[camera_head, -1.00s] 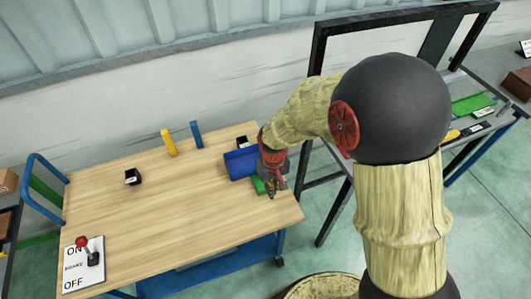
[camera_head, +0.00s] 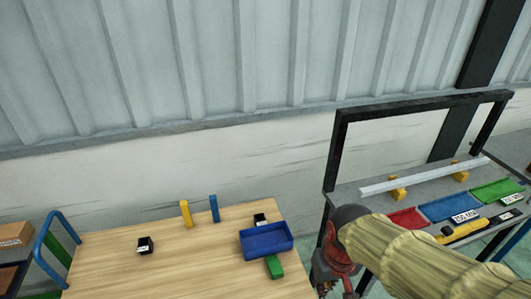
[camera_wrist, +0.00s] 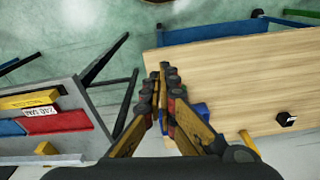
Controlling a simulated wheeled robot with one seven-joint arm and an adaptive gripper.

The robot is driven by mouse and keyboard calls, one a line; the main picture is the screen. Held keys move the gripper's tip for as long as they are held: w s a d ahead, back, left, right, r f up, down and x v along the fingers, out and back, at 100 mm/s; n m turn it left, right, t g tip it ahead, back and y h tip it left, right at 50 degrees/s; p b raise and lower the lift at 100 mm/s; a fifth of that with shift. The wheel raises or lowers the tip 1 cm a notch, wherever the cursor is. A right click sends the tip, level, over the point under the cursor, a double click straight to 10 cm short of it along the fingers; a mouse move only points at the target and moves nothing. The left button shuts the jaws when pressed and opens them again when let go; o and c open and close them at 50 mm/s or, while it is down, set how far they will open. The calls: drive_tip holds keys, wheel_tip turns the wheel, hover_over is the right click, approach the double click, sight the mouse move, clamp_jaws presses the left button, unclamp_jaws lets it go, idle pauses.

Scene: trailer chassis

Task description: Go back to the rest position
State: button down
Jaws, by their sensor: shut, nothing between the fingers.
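My gripper (camera_head: 338,284) is at the bottom of the head view, in the gap between the wooden table (camera_head: 180,262) and the dark workbench (camera_head: 345,196). In the wrist view my gripper (camera_wrist: 163,70) points out over the table's edge, its fingers together with nothing between them. My arm reaches in from the lower right of the head view and hides part of the workbench.
The table holds a blue bin (camera_head: 268,241), a green block (camera_head: 274,267), a yellow block (camera_head: 185,213), a blue block (camera_head: 214,208) and black boxes (camera_head: 145,245). Red (camera_head: 408,219), blue (camera_head: 450,207) and green (camera_head: 497,190) trays lie on the workbench, before a pale beam (camera_head: 425,177).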

drive_tip(key=s+d+r+m+t, duration=0.1)
drive_tip(key=s+d+r+t, duration=0.1)
drive_tip(key=r, duration=0.3)
drive_tip(key=s+d+r+t, duration=0.2)
drive_tip(key=d+r, duration=0.1)
drive_tip(key=r, duration=0.3)
drive_tip(key=shift+s+r+m+t, duration=0.15)
drive_tip(key=shift+s+m+t, duration=0.15)
drive_tip(key=shift+m, duration=0.1)
drive_tip(key=shift+w, duration=0.1)
idle(1.2)
